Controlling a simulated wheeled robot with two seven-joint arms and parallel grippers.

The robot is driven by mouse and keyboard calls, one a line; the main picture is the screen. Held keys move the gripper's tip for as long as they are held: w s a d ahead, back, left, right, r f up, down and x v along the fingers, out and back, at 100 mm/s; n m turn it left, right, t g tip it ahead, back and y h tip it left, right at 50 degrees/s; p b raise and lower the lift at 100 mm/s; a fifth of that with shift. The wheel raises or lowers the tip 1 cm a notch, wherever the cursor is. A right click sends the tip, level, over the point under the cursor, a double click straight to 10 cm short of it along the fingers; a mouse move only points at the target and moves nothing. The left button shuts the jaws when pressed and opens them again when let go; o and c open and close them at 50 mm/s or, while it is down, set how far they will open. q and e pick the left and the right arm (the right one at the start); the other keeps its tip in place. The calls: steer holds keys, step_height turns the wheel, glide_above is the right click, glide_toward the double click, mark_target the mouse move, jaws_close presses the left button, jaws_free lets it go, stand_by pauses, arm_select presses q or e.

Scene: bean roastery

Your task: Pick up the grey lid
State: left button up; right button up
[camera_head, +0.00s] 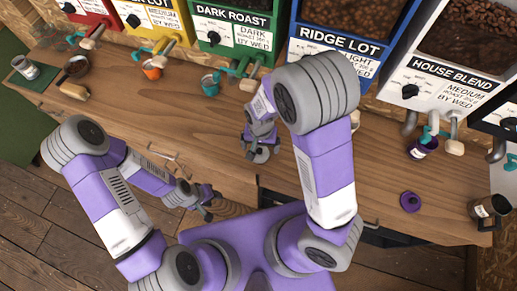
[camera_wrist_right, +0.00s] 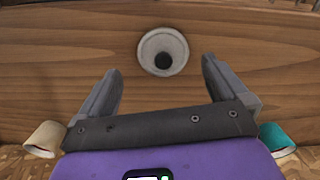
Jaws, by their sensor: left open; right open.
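The grey lid (camera_wrist_right: 178,43) is a round, light disc with a dark knob, lying flat on the wooden counter in the right wrist view. My right gripper (camera_wrist_right: 162,66) is open above the counter, with its two fingers reaching toward the lid from either side and nothing between them. I cannot tell the exact height gap. In the head view my right gripper (camera_head: 262,152) is over the middle of the counter and the lid is not clearly visible there. My left gripper (camera_head: 208,206) is open and empty near the counter's front edge.
Bean dispensers line the back, including the green one (camera_head: 235,40). A teal cup (camera_head: 211,85) and an orange cup (camera_head: 151,70) stand left of centre. A purple cup (camera_head: 420,149), purple lid (camera_head: 410,202) and metal pitcher (camera_head: 489,209) are at right. Counter around the grey lid is clear.

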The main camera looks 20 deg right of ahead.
mark_target(259, 150)
steer(key=f, duration=0.4)
steer(key=shift+w+f+b, duration=0.3)
steer(key=shift+f+b, duration=0.05)
steer(key=shift+b, duration=0.05)
steer(key=shift+a, duration=0.1)
steer(key=c, duration=0.9)
